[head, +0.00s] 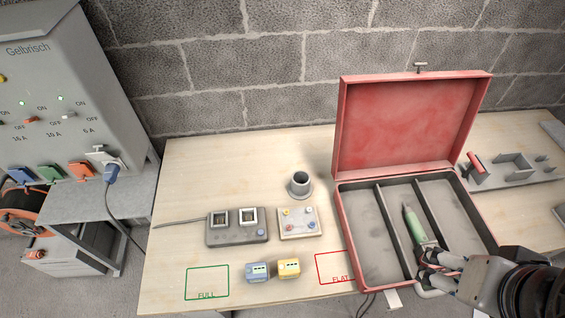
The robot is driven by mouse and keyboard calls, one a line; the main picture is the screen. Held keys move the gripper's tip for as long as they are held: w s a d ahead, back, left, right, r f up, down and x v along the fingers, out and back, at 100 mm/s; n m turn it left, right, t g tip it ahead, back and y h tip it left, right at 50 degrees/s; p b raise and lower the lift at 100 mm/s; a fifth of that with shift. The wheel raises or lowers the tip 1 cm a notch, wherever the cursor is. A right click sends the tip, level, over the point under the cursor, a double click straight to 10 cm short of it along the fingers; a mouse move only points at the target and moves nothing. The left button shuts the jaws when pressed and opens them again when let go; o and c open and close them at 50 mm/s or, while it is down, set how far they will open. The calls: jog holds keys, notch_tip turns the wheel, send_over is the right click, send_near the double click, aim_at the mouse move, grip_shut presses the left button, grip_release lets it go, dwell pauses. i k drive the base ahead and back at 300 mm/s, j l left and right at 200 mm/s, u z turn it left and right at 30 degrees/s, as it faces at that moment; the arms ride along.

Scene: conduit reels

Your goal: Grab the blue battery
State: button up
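The blue battery (258,271), a small block with a light-coloured face, stands on the wooden table near its front edge. It is between the green FULL outline and the red FLAT outline. A similar yellow battery (289,268) is just right of it, close beside it. My gripper (424,266) is at the lower right, over the front of the red case, well to the right of the blue battery. Its fingers appear by the lower end of a green-handled tool (414,226). I cannot tell whether they touch it or how far apart they are.
The open red case (345,222) has several grey compartments and a raised lid. Behind the batteries are a grey socket box (237,238), a pale button box (298,232) and a dark cup (300,184). The FULL outline (207,283) is empty. A grey panel (70,90) stands left.

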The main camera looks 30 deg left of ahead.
aim_at(259, 273)
jog(key=u, duration=1.95)
jog(key=j+z, duration=0.15)
